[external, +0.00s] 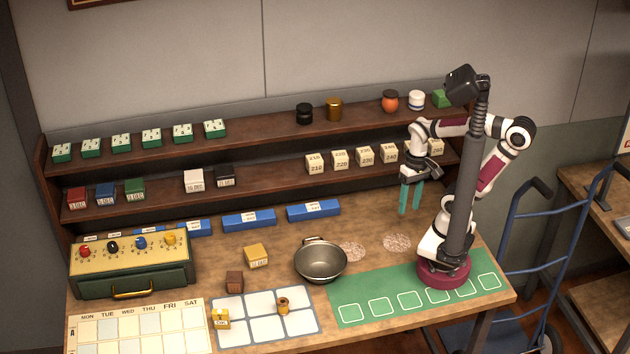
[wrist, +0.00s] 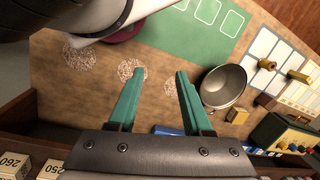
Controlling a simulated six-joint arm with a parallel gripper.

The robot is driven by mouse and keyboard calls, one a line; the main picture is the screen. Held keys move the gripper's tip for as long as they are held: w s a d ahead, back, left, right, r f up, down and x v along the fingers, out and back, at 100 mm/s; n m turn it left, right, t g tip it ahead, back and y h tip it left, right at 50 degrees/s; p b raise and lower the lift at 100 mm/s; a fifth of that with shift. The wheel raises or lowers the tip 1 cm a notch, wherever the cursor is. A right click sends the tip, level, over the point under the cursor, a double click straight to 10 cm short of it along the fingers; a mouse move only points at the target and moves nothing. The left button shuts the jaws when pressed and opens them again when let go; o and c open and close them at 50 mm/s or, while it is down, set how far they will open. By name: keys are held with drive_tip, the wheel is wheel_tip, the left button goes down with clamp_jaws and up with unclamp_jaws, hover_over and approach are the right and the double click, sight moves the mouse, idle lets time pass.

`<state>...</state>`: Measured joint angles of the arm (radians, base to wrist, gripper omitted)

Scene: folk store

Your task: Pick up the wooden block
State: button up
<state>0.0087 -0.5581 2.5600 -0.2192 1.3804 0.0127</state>
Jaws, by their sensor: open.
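A small dark brown wooden block (external: 234,281) sits on the table between the green drawer cabinet and the white grid card. It also shows in the wrist view (wrist: 265,101), small, near the right side. My gripper (external: 410,207) hangs above the table at the right, in front of the shelf, well away from the block. Its two teal fingers also show in the wrist view (wrist: 160,71), apart with nothing between them.
A metal pan (external: 320,262) and a yellow block (external: 256,255) stand between my gripper and the wooden block. A white grid card (external: 265,317) holds a small brass piece (external: 283,305). A stocked shelf (external: 270,160) runs along the back. The green drawer cabinet (external: 132,266) stands left.

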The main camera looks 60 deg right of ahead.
drive_tip(key=shift+o, duration=0.2)
drive_tip(key=o, duration=0.7)
drive_tip(key=shift+c, duration=0.2)
drive_tip(key=w+a+f+n+t, duration=0.15)
drive_tip(key=w+a, duration=0.25)
drive_tip(key=w, duration=0.5)
drive_tip(key=w+a+f+n+t+y, duration=0.1)
drive_tip(key=w+a+n+t, duration=0.3)
drive_tip(key=w, duration=0.5)
drive_tip(key=w+a+f+n+t, duration=0.1)
drive_tip(key=w+a, duration=0.4)
drive_tip(key=w, duration=0.4)
drive_tip(key=n+t+y, duration=0.4)
drive_tip(key=n+t, duration=0.1)
hover_over(242, 277)
wheel_tip(242, 277, down, 8)
drive_tip(key=f, duration=0.1)
drive_tip(key=shift+n, duration=0.25)
wheel_tip(242, 277, down, 7)
drive_tip(key=shift+w+a+r, duration=0.1)
drive_tip(key=shift+w, duration=0.05)
drive_tip(key=shift+x, duration=1.45)
drive_tip(key=shift+c, duration=0.3)
